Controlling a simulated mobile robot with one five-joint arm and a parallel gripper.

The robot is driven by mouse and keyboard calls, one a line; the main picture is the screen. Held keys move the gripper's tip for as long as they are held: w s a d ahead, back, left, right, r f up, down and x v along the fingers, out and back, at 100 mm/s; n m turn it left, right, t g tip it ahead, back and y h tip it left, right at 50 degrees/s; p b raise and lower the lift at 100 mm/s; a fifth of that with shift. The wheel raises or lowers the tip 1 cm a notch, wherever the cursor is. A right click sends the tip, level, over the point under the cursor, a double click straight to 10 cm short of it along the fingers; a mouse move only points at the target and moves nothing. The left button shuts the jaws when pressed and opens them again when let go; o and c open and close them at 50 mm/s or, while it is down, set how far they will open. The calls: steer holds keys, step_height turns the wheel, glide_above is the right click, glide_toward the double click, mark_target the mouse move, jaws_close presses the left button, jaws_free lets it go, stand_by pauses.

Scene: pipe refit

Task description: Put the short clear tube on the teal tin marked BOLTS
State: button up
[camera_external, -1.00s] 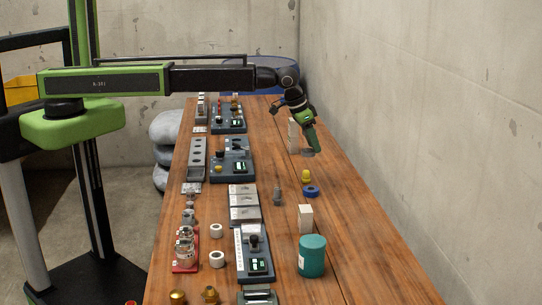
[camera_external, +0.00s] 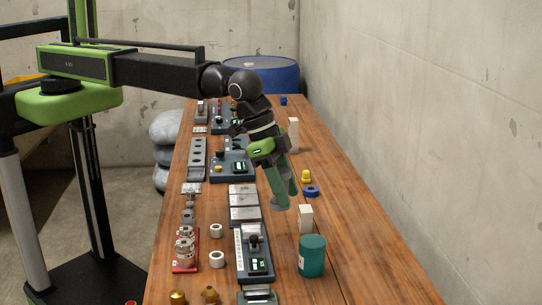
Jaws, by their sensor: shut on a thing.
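My gripper (camera_external: 281,198) is over the middle of the table, pointing down, with green fingers. It is shut on a small greyish, see-through piece that looks like the short clear tube (camera_external: 279,203); the fingers hide much of it. The teal tin (camera_external: 312,260) stands upright at the front right of the table, closer to the camera than my gripper. Its lid is bare, and the marking on its side is too small to read. The held piece is apart from the tin, up and to the left of it in the picture.
A white block (camera_external: 305,219) stands just behind the tin. A blue ring (camera_external: 311,191) and a yellow piece (camera_external: 306,176) lie right of my gripper. A taller white block (camera_external: 294,134) stands farther back. Grey fixtures (camera_external: 244,204) line the left. The right table strip is clear.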

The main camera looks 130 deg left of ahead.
steer(key=d, duration=0.4)
steer(key=b, duration=0.7)
glide_above(318, 242)
steer(key=f, duration=0.6)
steer(key=shift+s+d+f, duration=0.1)
steer(key=shift+d+f, duration=0.1)
steer(key=shift+f, duration=0.05)
steer(key=shift+a, duration=0.35)
step_height(318, 242, down, 4)
steer(key=b, duration=0.4)
steer(key=shift+f, duration=0.15)
steer(key=shift+r, duration=0.2)
steer(key=shift+f, duration=0.15)
steer(key=o, duration=1.4)
steer(key=shift+c, duration=0.2)
